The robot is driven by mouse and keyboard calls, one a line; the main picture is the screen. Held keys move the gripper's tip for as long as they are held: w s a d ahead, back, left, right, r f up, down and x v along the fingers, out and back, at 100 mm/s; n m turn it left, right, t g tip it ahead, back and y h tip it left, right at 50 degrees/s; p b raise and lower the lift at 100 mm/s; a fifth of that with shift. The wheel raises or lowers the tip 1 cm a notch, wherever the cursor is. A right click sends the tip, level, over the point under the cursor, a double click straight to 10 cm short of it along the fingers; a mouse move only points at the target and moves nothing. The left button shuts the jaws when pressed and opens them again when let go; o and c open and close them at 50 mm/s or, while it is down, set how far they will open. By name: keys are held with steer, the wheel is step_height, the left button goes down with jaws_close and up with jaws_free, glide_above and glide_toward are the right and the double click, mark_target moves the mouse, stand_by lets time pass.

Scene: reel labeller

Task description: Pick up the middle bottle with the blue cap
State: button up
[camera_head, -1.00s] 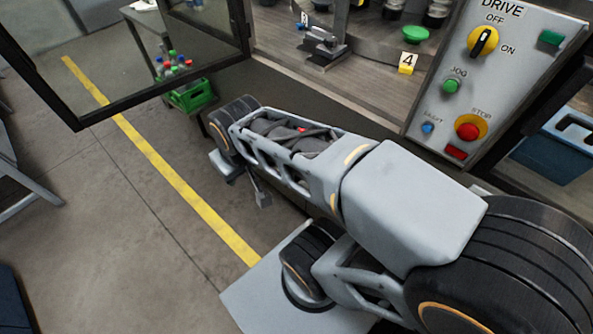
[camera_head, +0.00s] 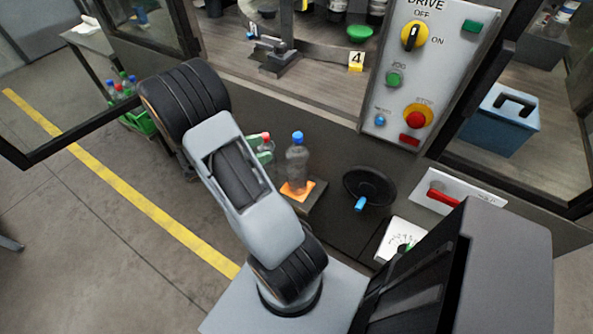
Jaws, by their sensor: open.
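Whether more bottles stand in this row behind my arm cannot be seen, so I cannot tell which is the middle one. My gripper is not in view.
Right of the bottle are a black handwheel (camera_head: 370,187) with a blue handle, a white note (camera_head: 402,238) and a red lever (camera_head: 443,195). The control panel (camera_head: 424,65) rises behind. A green crate (camera_head: 140,121) with bottles stands far left. A blue bin (camera_head: 500,125) is right.

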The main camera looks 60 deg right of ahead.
mark_target(300, 137)
steer(key=p+x, duration=0.1)
steer(key=x, duration=0.7)
steer(key=shift+d, duration=0.3)
steer(key=p+x, duration=0.1)
steer(key=x, duration=0.3)
steer(key=shift+s+r, duration=0.1)
steer(key=shift+r, duration=0.15)
steer(key=shift+s+d, duration=0.3)
steer(key=shift+d, duration=0.3)
steer(key=shift+f, duration=0.1)
jaws_close()
